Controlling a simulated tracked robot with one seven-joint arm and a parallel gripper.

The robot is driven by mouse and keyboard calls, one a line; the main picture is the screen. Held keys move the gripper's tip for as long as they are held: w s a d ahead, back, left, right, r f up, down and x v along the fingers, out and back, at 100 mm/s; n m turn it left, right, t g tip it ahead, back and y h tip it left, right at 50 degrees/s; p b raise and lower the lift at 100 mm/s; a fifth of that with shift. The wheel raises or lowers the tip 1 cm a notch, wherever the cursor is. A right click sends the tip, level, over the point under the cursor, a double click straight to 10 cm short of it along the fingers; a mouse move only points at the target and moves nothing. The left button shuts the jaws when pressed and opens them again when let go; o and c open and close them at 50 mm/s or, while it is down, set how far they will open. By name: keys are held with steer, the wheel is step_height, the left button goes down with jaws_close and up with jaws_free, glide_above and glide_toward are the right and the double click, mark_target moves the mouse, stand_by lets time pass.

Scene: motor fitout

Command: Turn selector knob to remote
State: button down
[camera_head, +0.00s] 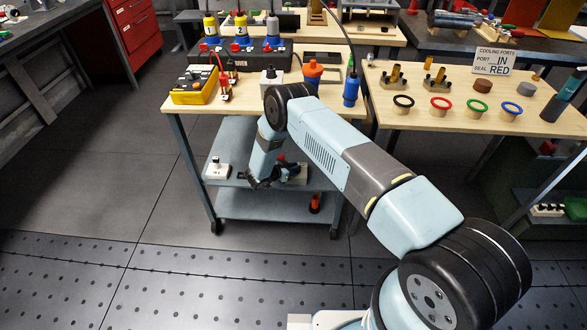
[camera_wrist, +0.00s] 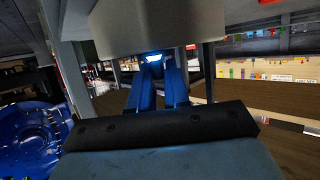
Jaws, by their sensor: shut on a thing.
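My gripper (camera_head: 262,183) is at the lower shelf of the near bench, low and beside a pale box (camera_head: 298,176) with a red part on top. In the wrist view, my gripper's two blue fingers (camera_wrist: 160,88) reach forward, close together, under a large grey block. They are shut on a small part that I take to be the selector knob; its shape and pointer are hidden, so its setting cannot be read. Another white box (camera_head: 214,174) with a dark knob-like top stands on the same shelf to the left, apart from my gripper.
The wooden benchtop (camera_head: 190,106) above the shelf holds a yellow tray (camera_head: 194,91), a grey box (camera_head: 271,77) and a blue bottle (camera_head: 351,90). A right-hand table (camera_head: 405,120) carries coloured rings. A red-and-black cylinder (camera_head: 315,203) stands on the bottom shelf. The floor at left is clear.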

steer(key=c, duration=1.2)
jaws_free()
steer(key=v, duration=1.3)
steer(key=shift+s+a+r, duration=0.1)
steer(key=shift+s+a, duration=0.1)
steer(key=shift+a, duration=0.1)
